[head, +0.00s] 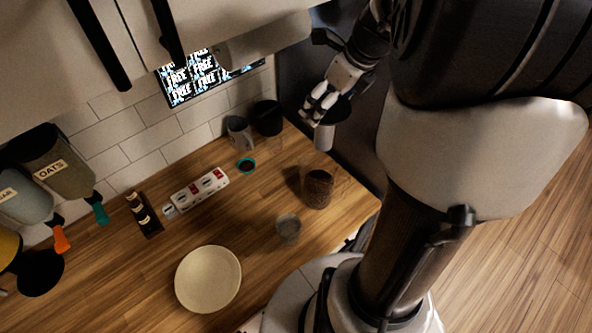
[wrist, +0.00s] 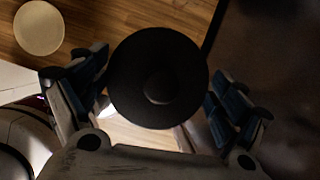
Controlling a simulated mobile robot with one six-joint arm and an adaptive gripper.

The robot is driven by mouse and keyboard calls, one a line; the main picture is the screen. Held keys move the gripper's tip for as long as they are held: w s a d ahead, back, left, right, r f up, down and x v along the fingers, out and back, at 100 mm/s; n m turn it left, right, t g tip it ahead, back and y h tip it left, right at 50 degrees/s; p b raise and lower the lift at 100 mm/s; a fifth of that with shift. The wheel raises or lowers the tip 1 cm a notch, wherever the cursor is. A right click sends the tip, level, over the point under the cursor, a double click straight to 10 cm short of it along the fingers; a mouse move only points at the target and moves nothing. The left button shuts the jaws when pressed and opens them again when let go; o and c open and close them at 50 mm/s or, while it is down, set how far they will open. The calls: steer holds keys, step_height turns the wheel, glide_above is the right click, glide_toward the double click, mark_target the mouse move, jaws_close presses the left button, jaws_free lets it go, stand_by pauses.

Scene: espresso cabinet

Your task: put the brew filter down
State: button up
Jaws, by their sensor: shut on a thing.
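The brew filter shows as a black, round piece in the head view (head: 339,108), and as a dark disc with a central bump in the wrist view (wrist: 158,55). My gripper (head: 322,100) is shut on it, with finger pads on both sides of the disc in the wrist view. The filter is held up in the air, above the back right part of the wooden counter (head: 255,200). A pale cylinder shows just below my gripper in the head view; I cannot tell whether it belongs to the filter. The fingers' exact contact is partly hidden.
A brown-filled glass vessel (head: 318,190) and a clear cup (head: 288,228) stand at the right. Bare counter surrounds the plate (head: 208,279).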

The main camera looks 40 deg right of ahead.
mark_target(324, 147)
steer(key=f+b, duration=0.1)
steer(key=f, duration=0.4)
steer(key=f+b, duration=0.2)
steer(key=f, duration=0.3)
steer(key=f+b, duration=0.1)
steer(key=f, duration=0.4)
steer(key=shift+s+f, duration=0.1)
steer(key=shift+s, duration=0.15)
steer(key=shift+f+b, duration=1.1)
steer(key=shift+f, duration=1.25)
steer(key=shift+f+b, duration=0.45)
steer(key=shift+f, duration=0.1)
steer(key=o, duration=1.1)
steer(key=shift+o, duration=0.4)
steer(key=shift+r, duration=0.1)
